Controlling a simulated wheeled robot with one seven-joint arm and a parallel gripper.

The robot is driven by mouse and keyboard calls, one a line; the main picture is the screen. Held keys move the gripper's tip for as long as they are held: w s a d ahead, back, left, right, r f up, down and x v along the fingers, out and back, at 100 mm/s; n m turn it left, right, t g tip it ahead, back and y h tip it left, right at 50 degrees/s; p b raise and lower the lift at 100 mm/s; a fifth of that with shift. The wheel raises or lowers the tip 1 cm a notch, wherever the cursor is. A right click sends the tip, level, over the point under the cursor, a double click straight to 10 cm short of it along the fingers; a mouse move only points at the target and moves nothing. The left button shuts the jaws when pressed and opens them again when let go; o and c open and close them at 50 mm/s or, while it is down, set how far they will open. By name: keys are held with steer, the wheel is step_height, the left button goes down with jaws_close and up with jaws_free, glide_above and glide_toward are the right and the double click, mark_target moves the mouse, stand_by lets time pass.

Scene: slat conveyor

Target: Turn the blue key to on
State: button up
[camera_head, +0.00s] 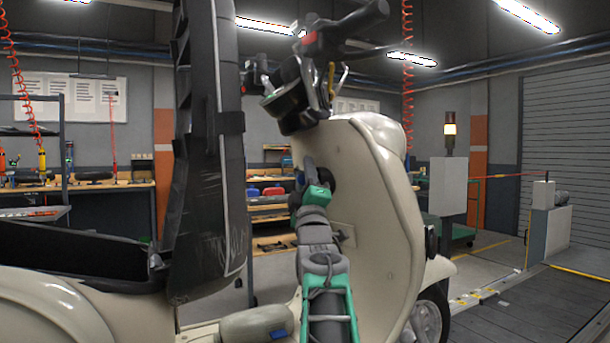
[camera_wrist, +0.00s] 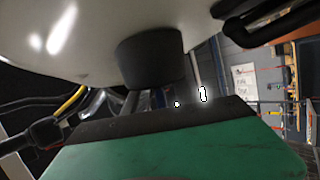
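A cream scooter (camera_head: 375,190) stands before me. A dark round lock housing (camera_head: 332,170) sits on its upright front panel. My gripper (camera_head: 312,178) is at this housing, and its green body hides part of it. In the wrist view the housing is a dark cylinder (camera_wrist: 150,58) just beyond my gripper's green and black body. A small blue patch (camera_wrist: 158,98) shows below the cylinder and may be the blue key. The key's shape and angle are hidden. I cannot tell whether my fingers are open, shut or touching it.
The handlebar (camera_head: 345,30) rises above my gripper. The black upturned seat (camera_head: 208,150) stands close on the left. A workbench (camera_head: 110,187) is behind at the left. The dark slatted conveyor (camera_head: 540,305) lies at the right.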

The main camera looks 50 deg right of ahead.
steer(key=v, duration=0.7)
steer(key=shift+s+a+f+b, duration=0.25)
steer(key=shift+b, duration=0.2)
steer(key=shift+f, duration=0.15)
steer(key=b+v, duration=0.5)
steer(key=b, duration=0.2)
steer(key=shift+s+a+f, duration=0.2)
steer(key=shift+s+a, duration=0.05)
steer(key=shift+r, duration=0.1)
